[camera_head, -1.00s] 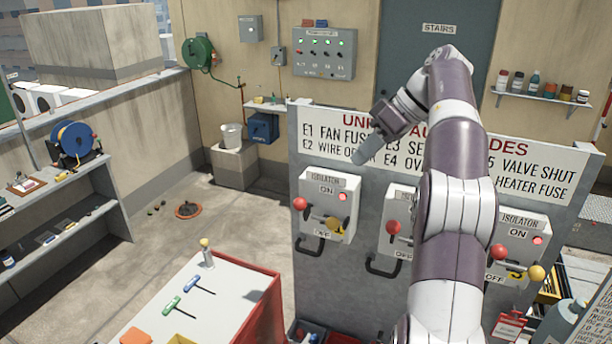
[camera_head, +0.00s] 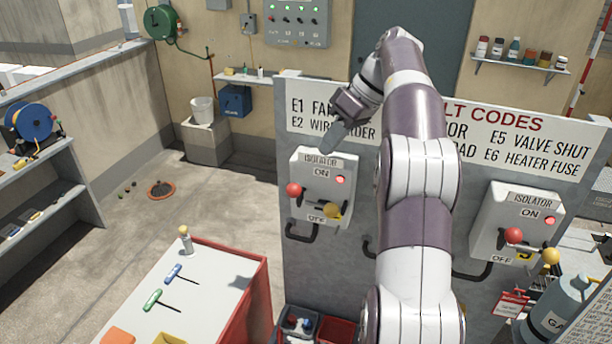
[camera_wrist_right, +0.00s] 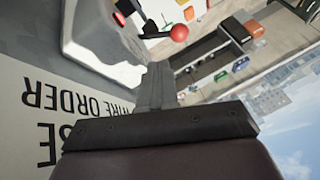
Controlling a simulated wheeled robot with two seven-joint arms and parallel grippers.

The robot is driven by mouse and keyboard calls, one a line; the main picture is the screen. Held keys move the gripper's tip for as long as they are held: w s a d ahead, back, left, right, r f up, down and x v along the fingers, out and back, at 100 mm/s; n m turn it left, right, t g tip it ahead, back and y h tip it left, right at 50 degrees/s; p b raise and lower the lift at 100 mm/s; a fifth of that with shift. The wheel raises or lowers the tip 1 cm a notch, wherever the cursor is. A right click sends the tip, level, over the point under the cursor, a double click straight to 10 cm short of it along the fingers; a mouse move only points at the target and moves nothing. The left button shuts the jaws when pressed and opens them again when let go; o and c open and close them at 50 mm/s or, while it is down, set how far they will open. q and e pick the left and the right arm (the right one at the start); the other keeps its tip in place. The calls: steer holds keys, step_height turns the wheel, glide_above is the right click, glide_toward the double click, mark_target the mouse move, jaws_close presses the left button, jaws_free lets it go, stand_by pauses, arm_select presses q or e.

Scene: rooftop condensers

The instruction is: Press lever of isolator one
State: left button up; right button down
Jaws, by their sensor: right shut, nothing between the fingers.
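The left isolator (camera_head: 312,202) is a pale box on the grey panel, marked ON above and OFF below. In the right wrist view, the shut fingers (camera_wrist_right: 156,84) are apart from the red ball (camera_wrist_right: 179,33). My left gripper is not in view.
The right isolator (camera_head: 490,235) has a red-ball lever and a yellow knob. My right arm hides the panel's middle. A fault-code sign (camera_head: 540,140) spans the panel's top. A red-edged bench (camera_head: 225,275) with tools stands at front left. Floor at left is mostly clear.

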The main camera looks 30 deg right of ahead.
mark_target(299, 186)
steer(key=x, duration=0.2)
steer(key=p+x, duration=0.1)
steer(key=x, duration=0.1)
steer(key=s+a+x, duration=0.1)
steer(key=x, duration=0.1)
steer(key=shift+f, duration=0.15)
steer(key=shift+a+f, duration=0.2)
steer(key=shift+a, duration=0.2)
steer(key=shift+s+a, duration=0.15)
steer(key=shift+a, duration=0.05)
steer(key=shift+d, duration=0.1)
